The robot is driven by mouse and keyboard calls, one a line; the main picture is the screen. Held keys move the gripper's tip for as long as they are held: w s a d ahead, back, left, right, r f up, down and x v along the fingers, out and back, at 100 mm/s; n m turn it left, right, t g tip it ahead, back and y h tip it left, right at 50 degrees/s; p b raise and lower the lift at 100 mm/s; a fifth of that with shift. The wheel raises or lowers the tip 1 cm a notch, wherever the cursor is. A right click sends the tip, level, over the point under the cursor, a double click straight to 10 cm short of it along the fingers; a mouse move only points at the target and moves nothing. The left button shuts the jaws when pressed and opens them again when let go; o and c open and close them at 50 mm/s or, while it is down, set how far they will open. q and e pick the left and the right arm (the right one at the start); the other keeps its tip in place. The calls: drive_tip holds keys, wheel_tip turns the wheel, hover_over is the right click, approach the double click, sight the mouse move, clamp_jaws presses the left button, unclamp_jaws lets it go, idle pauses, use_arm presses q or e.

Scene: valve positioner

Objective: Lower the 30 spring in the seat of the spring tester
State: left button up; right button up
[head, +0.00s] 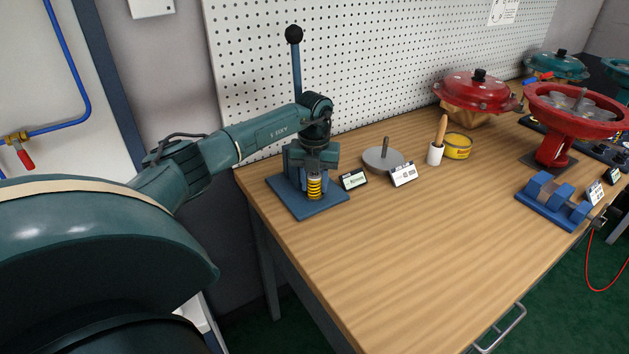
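The spring tester stands at the left end of the workbench, with a flat blue base plate (318,209) and a tall lever with a black ball knob (293,35). My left gripper (315,174) points down over the base plate, in front of the tester's column. It appears shut on the upper part of a yellow spring (315,188). The spring is upright, and its top is hidden by the gripper. Its lower end is at or just above the seat; I cannot tell whether they touch. The seat itself is mostly hidden. My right gripper is not in view.
Small label cards (353,179) stand right of the tester. The bench's front middle is clear.

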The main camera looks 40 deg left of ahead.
use_arm(q)
drive_tip(key=o, duration=0.5)
drive_tip(key=shift+f, duration=0.1)
wheel_tip(320, 180, up, 12)
drive_tip(key=shift+d+r, duration=0.1)
drive_tip(key=shift+r, duration=0.1)
drive_tip(key=shift+d+r, duration=0.1)
drive_tip(key=shift+r, duration=0.4)
